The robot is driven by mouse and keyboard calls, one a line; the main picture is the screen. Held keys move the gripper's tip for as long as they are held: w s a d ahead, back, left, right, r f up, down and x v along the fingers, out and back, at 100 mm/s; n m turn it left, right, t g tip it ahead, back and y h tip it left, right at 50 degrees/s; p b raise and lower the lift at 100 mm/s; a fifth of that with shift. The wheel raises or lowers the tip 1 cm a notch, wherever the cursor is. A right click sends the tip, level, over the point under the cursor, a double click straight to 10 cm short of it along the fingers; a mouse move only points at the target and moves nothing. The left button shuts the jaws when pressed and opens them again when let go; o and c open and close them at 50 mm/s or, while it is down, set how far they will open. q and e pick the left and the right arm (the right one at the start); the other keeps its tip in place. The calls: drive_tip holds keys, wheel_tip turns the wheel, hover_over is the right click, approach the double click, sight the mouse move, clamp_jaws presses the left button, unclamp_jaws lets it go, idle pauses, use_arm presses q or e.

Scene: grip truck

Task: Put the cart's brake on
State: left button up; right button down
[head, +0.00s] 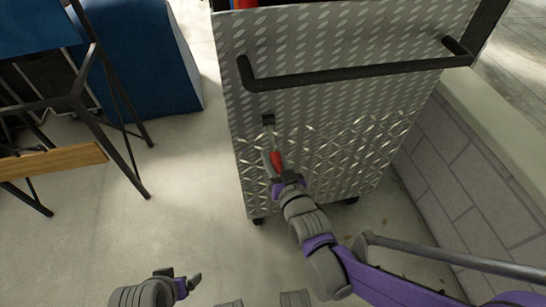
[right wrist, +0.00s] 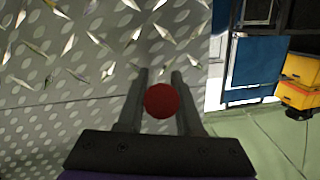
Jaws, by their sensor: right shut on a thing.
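The cart (head: 330,110) is a tall box of silver diamond plate with a black push bar (head: 350,76) across its upper face. A brake lever comes out of a dark slot (head: 268,120) below the bar's left end and ends in a red grip (head: 276,158). My right gripper (head: 279,172) is shut on the red grip. In the right wrist view the round red end (right wrist: 162,100) sits between the two fingers (right wrist: 160,105). The fingers hide part of the lever. My left gripper (head: 180,281) is low at the left, empty, its fingers apart, away from the cart.
A low wall of grey blocks (head: 470,165) stands close along the cart's right side. A folding stand with black legs (head: 105,105) and a wooden board (head: 50,161) is at the left, before a blue box (head: 135,55). The concrete floor (head: 190,190) between is clear.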

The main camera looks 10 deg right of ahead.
drive_tip(key=c, duration=0.6)
unclamp_jaws()
drive_tip(key=s, duration=0.3)
drive_tip(key=s+d+p, duration=0.1)
drive_tip(key=s, duration=0.3)
drive_tip(key=s+r+p, duration=0.1)
drive_tip(key=s, duration=0.2)
drive_tip(key=shift+s+d+r, duration=0.1)
drive_tip(key=shift+s+d, duration=0.2)
drive_tip(key=shift+d, duration=0.05)
